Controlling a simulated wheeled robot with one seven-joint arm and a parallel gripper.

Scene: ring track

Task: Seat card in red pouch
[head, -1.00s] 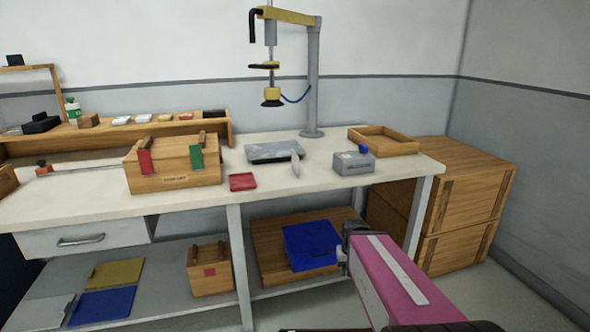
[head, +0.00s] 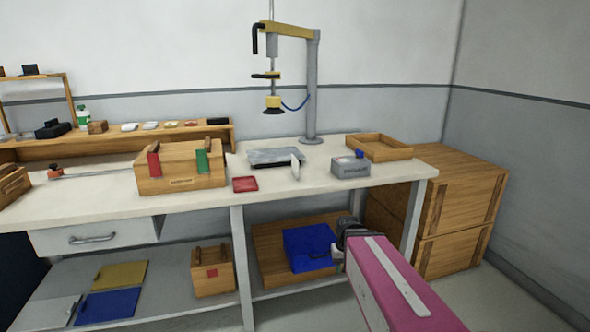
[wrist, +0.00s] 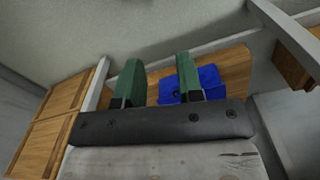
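A small white card-like piece (head: 295,167) stands upright on the workbench, in front of the grey plate. A red pouch-like strip (head: 154,164) is on the front left of the wooden box, with a green one (head: 202,161) to its right. A flat red tray-like piece (head: 245,184) lies on the bench between the box and the white piece; I cannot tell which red item is the pouch. My gripper (head: 340,247) is below bench height, in front of the lower shelf. In the wrist view its green fingers (wrist: 157,62) are apart with nothing between them.
A blue case (head: 310,248) sits on the lower shelf near my gripper. Wooden crates (head: 465,195) stand at right.

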